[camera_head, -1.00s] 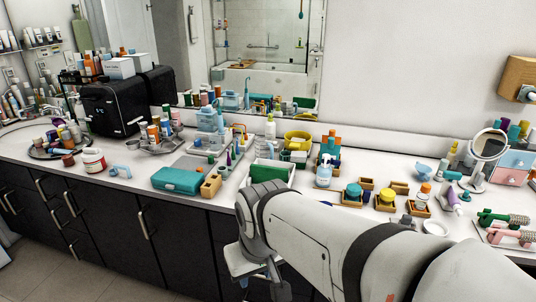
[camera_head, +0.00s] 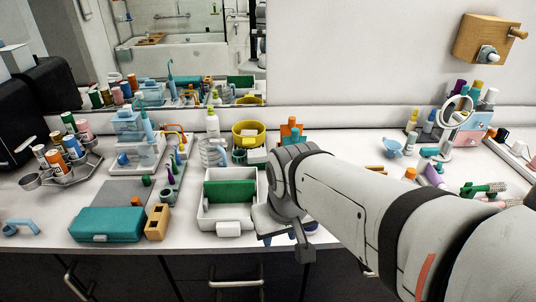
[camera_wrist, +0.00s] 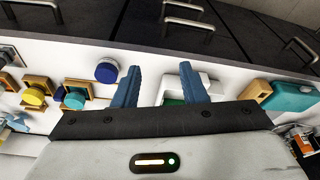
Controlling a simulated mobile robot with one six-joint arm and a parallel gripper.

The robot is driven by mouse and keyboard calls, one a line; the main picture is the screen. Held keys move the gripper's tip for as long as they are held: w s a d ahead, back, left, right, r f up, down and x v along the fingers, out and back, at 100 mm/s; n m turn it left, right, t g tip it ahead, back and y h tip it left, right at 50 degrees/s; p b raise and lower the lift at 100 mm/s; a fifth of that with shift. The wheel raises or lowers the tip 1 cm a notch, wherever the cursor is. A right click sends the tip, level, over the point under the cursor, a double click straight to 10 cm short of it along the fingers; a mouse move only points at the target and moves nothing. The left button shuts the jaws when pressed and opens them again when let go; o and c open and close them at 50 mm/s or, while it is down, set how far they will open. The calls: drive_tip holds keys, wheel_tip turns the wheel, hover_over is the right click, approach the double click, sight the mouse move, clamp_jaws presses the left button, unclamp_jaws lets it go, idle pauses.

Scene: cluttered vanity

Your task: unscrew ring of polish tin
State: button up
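My gripper (camera_wrist: 158,77) is open in the wrist view, its two blue fingers apart with nothing held between them. In the head view my gripper (camera_head: 287,240) hangs near the counter's front edge, right of the white bin. A dark blue round lid (camera_wrist: 107,71) lies left of the fingers in the wrist view, near the counter edge. A teal round lid (camera_wrist: 74,99) and a yellow round lid (camera_wrist: 33,97) sit in wooden holders farther left. I cannot tell which of these is the polish tin; no ring is clear. My arm hides that area in the head view.
A yellow bowl (camera_head: 242,140) is behind, and a round mirror (camera_head: 456,112) stands at right. Drawer handles are below the counter edge.

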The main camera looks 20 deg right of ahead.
drive_tip(key=shift+o, duration=0.8)
drive_tip(key=shift+w+d, duration=0.15)
drive_tip(key=o, duration=0.6)
drive_tip(key=shift+g, duration=0.4)
drive_tip(key=w+d+p, duration=0.1)
drive_tip(key=w+d, duration=0.1)
drive_tip(key=w+d+f+p, duration=0.1)
drive_tip(key=w+d, duration=0.1)
drive_tip(key=w+d+p, duration=0.1)
drive_tip(key=w+d, duration=0.1)
drive_tip(key=w, duration=0.1)
drive_tip(key=shift+d+f, duration=0.15)
drive_tip(key=shift+d, duration=0.2)
drive_tip(key=shift+m, duration=0.4)
drive_tip(key=w+d+f+p, duration=0.1)
drive_tip(key=d, duration=0.1)
drive_tip(key=w+d+f, duration=0.1)
drive_tip(key=d, duration=0.1)
drive_tip(key=w+d+f+p, duration=0.1)
drive_tip(key=w+d+f, duration=0.1)
drive_tip(key=shift+w+p, duration=0.1)
drive_tip(key=shift+p, duration=0.2)
drive_tip(key=shift+w+d+f, duration=0.2)
drive_tip(key=shift+d+f, duration=0.15)
drive_tip(key=shift+f, duration=0.25)
drive_tip(key=shift+w+f, duration=0.2)
drive_tip(key=shift+f, duration=1.55)
drive_tip(key=shift+w+f, duration=0.2)
drive_tip(key=shift+f, duration=1.55)
drive_tip(key=shift+c, duration=0.3)
